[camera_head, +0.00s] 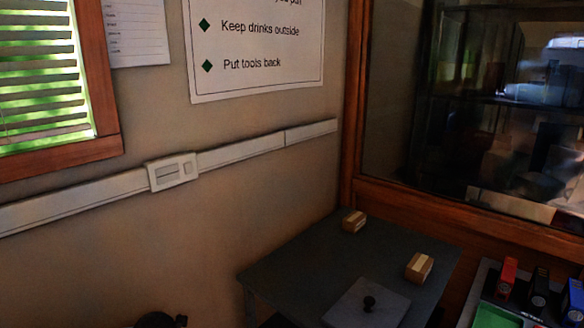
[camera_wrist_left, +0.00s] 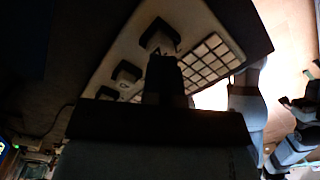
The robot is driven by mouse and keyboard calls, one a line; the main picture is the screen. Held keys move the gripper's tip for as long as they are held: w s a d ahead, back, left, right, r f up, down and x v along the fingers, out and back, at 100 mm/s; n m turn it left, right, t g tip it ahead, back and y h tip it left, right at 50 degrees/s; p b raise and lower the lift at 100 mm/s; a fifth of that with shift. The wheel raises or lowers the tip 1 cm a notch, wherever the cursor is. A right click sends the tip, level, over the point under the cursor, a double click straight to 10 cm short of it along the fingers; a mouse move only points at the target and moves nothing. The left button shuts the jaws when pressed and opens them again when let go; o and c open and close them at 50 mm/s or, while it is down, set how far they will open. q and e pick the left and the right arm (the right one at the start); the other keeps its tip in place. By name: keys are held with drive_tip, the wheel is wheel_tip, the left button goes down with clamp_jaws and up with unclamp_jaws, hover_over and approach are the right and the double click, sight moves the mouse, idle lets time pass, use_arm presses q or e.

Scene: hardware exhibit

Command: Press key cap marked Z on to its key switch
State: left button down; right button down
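I cannot make out a key cap marked Z or its key switch in either view. In the left wrist view, a pale panel (camera_wrist_left: 196,24) carries a grid of light squares and a few dark raised square pieces (camera_wrist_left: 160,37). The picture is too dark to tell what the panel is. The dark body of my left gripper (camera_wrist_left: 166,75) fills the lower middle, with a dark block standing up from it in front of the panel. I cannot tell whether its fingers are open or shut. My right gripper is not in view.
A tray (camera_head: 478,285) with coloured items is at lower right. Wall and glass close off the back.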

use_arm(q)
drive_tip(key=shift+f+b, duration=0.75)
drive_tip(key=shift+f, duration=0.4)
idle(0.4)
drive_tip(key=shift+r+p, duration=2.2)
drive_tip(key=shift+r, duration=1.35)
